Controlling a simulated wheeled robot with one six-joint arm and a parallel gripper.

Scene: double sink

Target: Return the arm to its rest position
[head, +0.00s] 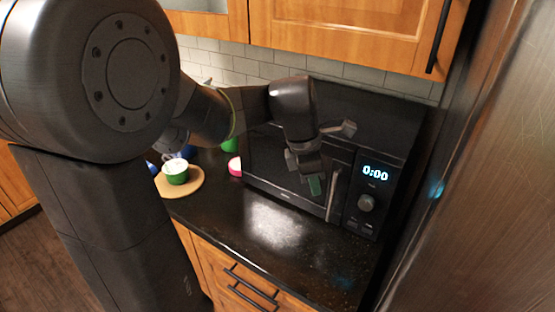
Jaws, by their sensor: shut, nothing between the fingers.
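My gripper (314,185) hangs in front of the black microwave (278,186), near its door handle (333,193). Its fingers point down and appear small and partly dark against the door. It is shut with nothing held. I cannot tell from this view whether it touches the door. My arm reaches from the upper left across the counter, bent at the elbow. The microwave door looks closed, and its display (375,173) reads 0:00.
A green cup with white contents (176,171) stands on a round wooden board (190,186) at left. A pink-and-white item (235,166) sits by the microwave. The dark counter (270,232) is clear in front. A metal fridge side (480,190) bounds the right; wooden cabinets (350,30) hang above.

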